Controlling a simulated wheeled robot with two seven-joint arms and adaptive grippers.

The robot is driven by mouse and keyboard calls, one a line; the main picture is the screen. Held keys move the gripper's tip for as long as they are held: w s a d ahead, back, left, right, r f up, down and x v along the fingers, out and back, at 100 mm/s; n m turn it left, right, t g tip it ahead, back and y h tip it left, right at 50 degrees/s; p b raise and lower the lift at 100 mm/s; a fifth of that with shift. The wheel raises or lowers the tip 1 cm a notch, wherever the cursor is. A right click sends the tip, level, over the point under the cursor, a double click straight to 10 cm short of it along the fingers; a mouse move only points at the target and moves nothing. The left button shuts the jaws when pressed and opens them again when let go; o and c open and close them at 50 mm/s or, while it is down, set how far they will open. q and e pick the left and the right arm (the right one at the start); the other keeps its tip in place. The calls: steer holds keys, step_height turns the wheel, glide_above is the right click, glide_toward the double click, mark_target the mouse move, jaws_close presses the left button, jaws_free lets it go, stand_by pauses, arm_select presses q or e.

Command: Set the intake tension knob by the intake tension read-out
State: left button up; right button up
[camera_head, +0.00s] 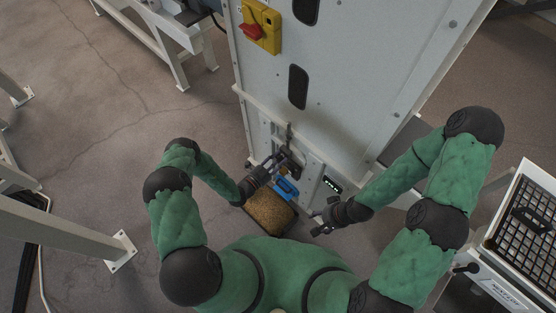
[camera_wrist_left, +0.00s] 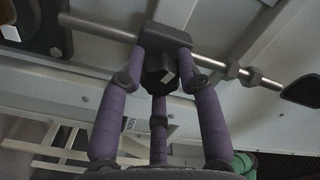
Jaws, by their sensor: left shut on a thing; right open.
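The white machine cabinet carries a small dark read-out (camera_head: 332,184) with light marks, low on its front; its figures are too small to read. My left gripper (camera_head: 274,164) is at the cabinet's lower front, left of the read-out. My right gripper (camera_head: 318,220) is open and empty, below the read-out and apart from the cabinet.
A brown-topped box (camera_head: 268,210) and a blue part (camera_head: 286,188) are just below my left gripper. A red switch on a yellow plate (camera_head: 259,27) is high on the cabinet. A bench with a black grid (camera_head: 528,225) stands at the right. The floor at left is partly clear.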

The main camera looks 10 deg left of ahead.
arm_select(q)
steer(key=m, duration=0.5)
steer(key=shift+m, duration=2.6)
steer(key=o, duration=1.1)
steer(key=shift+o, duration=0.2)
steer(key=v, duration=1.2)
